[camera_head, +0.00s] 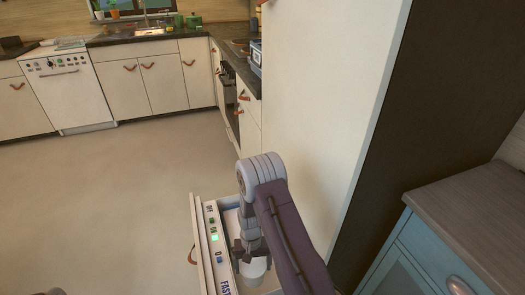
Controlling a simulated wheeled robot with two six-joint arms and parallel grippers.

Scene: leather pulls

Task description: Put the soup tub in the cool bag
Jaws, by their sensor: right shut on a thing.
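My right gripper (251,247) reaches down into an open pull-out compartment (197,232) at the bottom middle. It is shut on a white, round tub (254,270), which looks like the soup tub. The gripper and arm partly cover the tub, and I cannot tell whether it still touches the compartment floor. A blue item (256,56) on the right counter, partly cut off by the tall white panel, may be the cool bag, but I cannot be sure.
The compartment's front has a leather pull (192,256) and a control strip (213,238) with a green light. A tall white panel (325,100) stands close on the right, beside a blue cabinet (420,262). The floor (115,200) at left is clear.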

